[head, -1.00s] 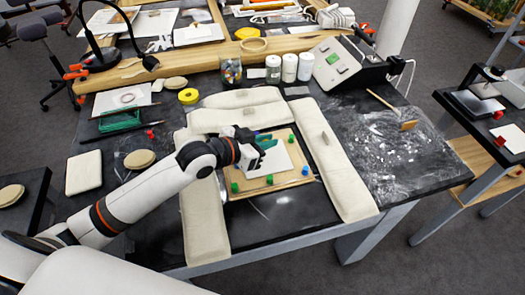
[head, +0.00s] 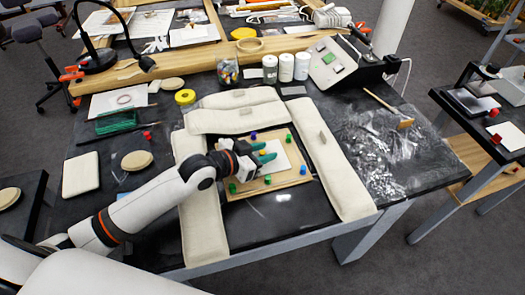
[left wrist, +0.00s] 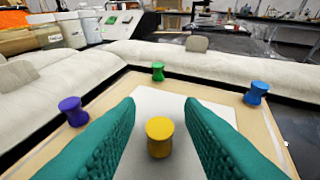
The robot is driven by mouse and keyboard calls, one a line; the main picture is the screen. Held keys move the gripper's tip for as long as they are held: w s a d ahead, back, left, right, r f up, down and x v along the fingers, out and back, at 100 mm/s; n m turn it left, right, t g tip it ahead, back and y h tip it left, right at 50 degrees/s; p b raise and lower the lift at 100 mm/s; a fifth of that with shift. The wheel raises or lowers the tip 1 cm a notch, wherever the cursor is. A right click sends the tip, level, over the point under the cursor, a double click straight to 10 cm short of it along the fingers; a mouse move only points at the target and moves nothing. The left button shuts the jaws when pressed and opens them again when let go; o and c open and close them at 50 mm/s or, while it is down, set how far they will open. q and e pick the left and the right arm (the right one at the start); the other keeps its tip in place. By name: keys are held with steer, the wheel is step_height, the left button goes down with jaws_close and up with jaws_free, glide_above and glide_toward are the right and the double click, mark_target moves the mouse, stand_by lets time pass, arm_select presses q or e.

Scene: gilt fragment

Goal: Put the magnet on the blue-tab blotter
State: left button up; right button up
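My left gripper (left wrist: 160,120) is open, its two teal fingers reaching over a wooden board. A yellow spool-shaped magnet (left wrist: 159,137) stands on a white sheet (left wrist: 170,103) between the fingers, with gaps on both sides. Other magnets stand around the sheet: purple (left wrist: 73,111), green (left wrist: 157,71) and blue (left wrist: 256,93). In the head view the gripper (head: 266,153) is over the board (head: 240,192) and hides the yellow magnet. My right gripper is not in view.
Padded cream cushions (head: 337,165) surround the board on several sides. Jars (head: 286,68), a yellow tape roll (head: 185,97) and a grey box (head: 333,62) stand behind. A brush (head: 385,104) lies on the dusty right part of the dark table.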

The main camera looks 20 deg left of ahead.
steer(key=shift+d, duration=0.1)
arm_select(q)
steer(key=shift+r, duration=0.2)
steer(key=v, duration=1)
steer(key=shift+s+a, duration=0.25)
steer(key=shift+s, duration=0.05)
steer(key=shift+s+a+r, duration=0.25)
steer(key=shift+s+r, duration=0.05)
steer(key=shift+s, duration=0.15)
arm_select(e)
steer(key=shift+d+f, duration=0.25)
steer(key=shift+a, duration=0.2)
